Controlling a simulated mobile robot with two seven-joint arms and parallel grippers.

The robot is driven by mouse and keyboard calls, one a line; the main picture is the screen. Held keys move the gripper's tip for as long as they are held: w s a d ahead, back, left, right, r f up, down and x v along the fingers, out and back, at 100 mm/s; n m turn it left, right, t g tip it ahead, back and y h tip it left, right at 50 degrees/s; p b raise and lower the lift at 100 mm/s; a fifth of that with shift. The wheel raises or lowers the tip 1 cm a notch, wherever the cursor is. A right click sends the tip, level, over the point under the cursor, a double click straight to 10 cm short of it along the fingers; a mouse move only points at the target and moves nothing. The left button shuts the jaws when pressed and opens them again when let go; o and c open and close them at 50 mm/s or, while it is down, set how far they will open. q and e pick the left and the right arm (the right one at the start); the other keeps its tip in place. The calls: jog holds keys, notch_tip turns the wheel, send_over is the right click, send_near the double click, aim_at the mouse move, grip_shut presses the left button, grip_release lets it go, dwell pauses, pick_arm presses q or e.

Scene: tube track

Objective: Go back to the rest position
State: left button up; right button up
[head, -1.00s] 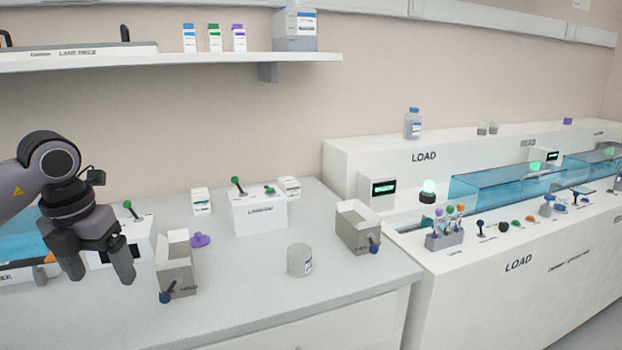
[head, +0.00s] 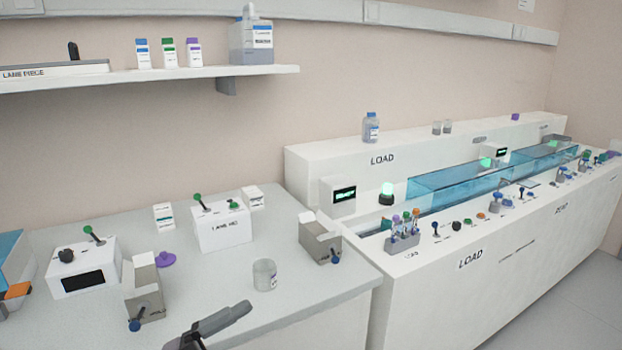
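A dark grey part of one of my grippers (head: 212,325), most likely the left, shows at the bottom edge left of centre in the head view. It is in front of the bench's front edge, and the rest of it is cut off by the frame. I cannot tell how far apart its fingers are, and no held object shows. My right gripper is not in view.
A tube rack (head: 402,242) stands on the white LOAD counter (head: 440,295) at right.

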pick_arm(q)
jog(key=s+a+f+n+t+y+p, duration=0.2)
jog(key=a+f+n+t+y, duration=0.5)
jog(key=f+n+y, duration=0.65)
jog(key=s+a+f+n+g+y+p, duration=0.1)
jog(key=s+a+f+n+g, duration=0.1)
jog(key=s+f+n+g, duration=0.1)
jog(key=s+a+f+n+g+y+p, duration=0.1)
jog(key=s+a+f+n+g+y, duration=0.1)
jog(key=s+f+n, duration=0.4)
jog(key=s+n+g, duration=0.1)
jog(key=s, duration=0.2)
jog(key=shift+s+a, duration=0.15)
jog(key=shift+s, duration=0.05)
jog(key=shift+f, duration=0.1)
